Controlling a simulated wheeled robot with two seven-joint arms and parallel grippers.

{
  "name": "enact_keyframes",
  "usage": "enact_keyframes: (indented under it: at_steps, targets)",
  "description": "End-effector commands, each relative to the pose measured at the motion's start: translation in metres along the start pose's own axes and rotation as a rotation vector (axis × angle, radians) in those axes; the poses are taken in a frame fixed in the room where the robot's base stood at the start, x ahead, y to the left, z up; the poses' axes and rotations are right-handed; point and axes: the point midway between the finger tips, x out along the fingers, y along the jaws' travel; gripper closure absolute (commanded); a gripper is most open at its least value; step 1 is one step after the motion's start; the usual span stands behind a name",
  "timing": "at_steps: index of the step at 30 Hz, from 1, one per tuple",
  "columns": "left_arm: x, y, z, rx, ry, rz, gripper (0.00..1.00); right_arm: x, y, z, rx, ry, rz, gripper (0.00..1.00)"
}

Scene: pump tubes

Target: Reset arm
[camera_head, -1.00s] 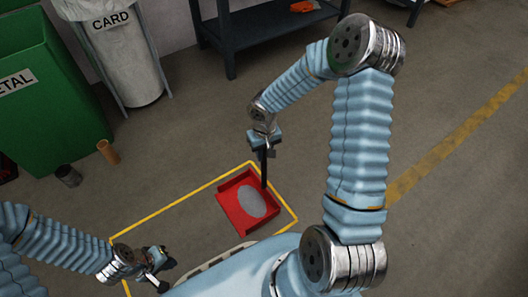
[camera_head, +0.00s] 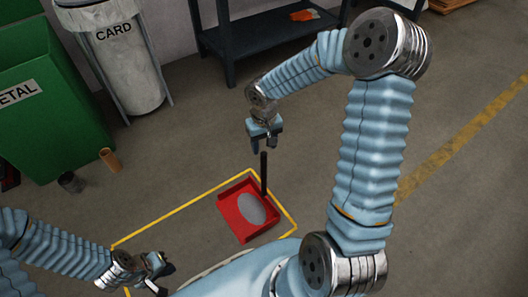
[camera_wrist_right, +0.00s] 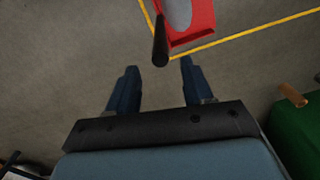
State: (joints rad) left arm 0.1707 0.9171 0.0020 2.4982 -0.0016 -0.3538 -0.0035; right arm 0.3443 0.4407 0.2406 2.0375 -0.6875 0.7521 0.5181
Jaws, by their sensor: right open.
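My right gripper (camera_head: 266,145) is open and empty, just above the top of a thin black upright tube (camera_head: 264,174). In the right wrist view its two fingers (camera_wrist_right: 158,88) are spread apart, with the black tube (camera_wrist_right: 160,45) beyond them. The tube stands at the edge of a red tray (camera_head: 230,219) holding a grey oval piece (camera_head: 251,209). The red tray also shows at the top of the right wrist view (camera_wrist_right: 203,18). My left gripper (camera_head: 165,278) is low at the lower left; its finger gap is too small to tell.
A yellow line (camera_head: 180,211) frames the floor around the tray. A dark shelf (camera_head: 262,40) stands at the back.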

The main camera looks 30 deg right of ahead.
Motion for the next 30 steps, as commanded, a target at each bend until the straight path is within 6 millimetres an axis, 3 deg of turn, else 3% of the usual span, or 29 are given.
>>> enact_keyframes:
  at_steps: [1, 6, 23, 26, 30]
  targets:
    - [-0.003, 0.001, 0.000, 0.000, 0.000, -0.001, 1.00, -0.011, 0.000, -0.001, 0.002, 0.002, 0.001, 0.49]
    - [-0.005, 0.001, 0.000, 0.000, 0.001, -0.001, 1.00, -0.026, 0.000, 0.000, 0.001, 0.000, 0.000, 0.49]
    - [-0.005, 0.001, 0.000, -0.001, 0.002, -0.002, 1.00, -0.027, -0.001, 0.001, -0.001, -0.002, -0.003, 0.49]
    - [-0.011, 0.004, 0.000, 0.000, 0.001, -0.001, 1.00, -0.015, -0.017, 0.007, -0.020, -0.014, -0.053, 0.49]
    - [-0.028, 0.013, 0.001, 0.004, -0.002, 0.002, 1.00, 0.026, -0.079, 0.040, -0.062, -0.043, -0.238, 0.49]
